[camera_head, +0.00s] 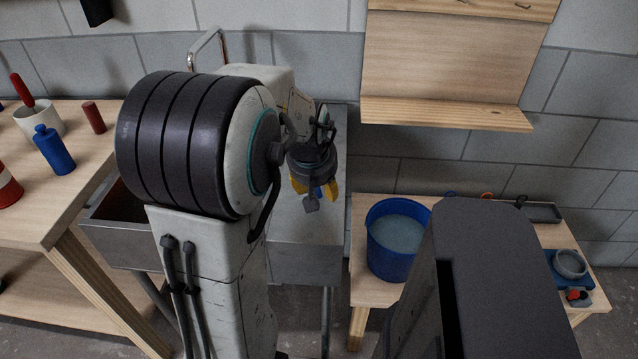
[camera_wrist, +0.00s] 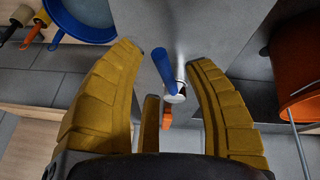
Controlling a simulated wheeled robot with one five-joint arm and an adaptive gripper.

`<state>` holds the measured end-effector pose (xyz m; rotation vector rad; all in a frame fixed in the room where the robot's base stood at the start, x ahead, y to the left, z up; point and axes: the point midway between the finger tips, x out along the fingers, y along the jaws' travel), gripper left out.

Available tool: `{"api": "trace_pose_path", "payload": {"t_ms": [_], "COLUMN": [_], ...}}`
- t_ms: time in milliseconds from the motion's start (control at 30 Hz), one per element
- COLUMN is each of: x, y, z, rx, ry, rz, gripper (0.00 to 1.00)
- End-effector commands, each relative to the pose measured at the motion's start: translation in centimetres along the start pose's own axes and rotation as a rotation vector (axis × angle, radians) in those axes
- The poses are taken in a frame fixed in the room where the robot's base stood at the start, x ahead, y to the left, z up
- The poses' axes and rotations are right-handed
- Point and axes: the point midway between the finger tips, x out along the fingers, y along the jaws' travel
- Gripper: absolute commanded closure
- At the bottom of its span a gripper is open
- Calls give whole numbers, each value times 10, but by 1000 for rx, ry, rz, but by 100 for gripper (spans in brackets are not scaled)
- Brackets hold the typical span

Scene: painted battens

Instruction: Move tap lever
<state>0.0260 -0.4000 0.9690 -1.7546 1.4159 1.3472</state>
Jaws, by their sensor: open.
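My gripper (camera_head: 314,192) is open above the grey metal sink counter (camera_head: 300,250), its yellow fingers pointing down. In the wrist view the two fingers of my gripper (camera_wrist: 165,57) stand apart, one on each side of a blue lever (camera_wrist: 166,70). The lever rises from a small bright metal fitting (camera_wrist: 175,93), with an orange piece (camera_wrist: 167,114) just below it in the picture. I cannot see either finger touching the lever.
A blue bucket (camera_head: 384,267) stands on a low wooden table at right; it also shows in the wrist view (camera_wrist: 110,36). An orange container (camera_wrist: 298,75) is at the wrist view's right. A wooden bench (camera_head: 85,205) stands left, a wooden shelf (camera_head: 445,114) on the wall.

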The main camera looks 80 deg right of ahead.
Motion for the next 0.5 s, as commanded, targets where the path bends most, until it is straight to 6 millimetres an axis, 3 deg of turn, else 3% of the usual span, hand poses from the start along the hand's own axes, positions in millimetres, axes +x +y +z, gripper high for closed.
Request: {"api": "trace_pose_path", "payload": {"t_ms": [167,500], "x": [10,12], "y": [0,0], "z": [0,0], "rx": [1,1], "ry": [-1,0], "rz": [0,0], "gripper": [53,53]}}
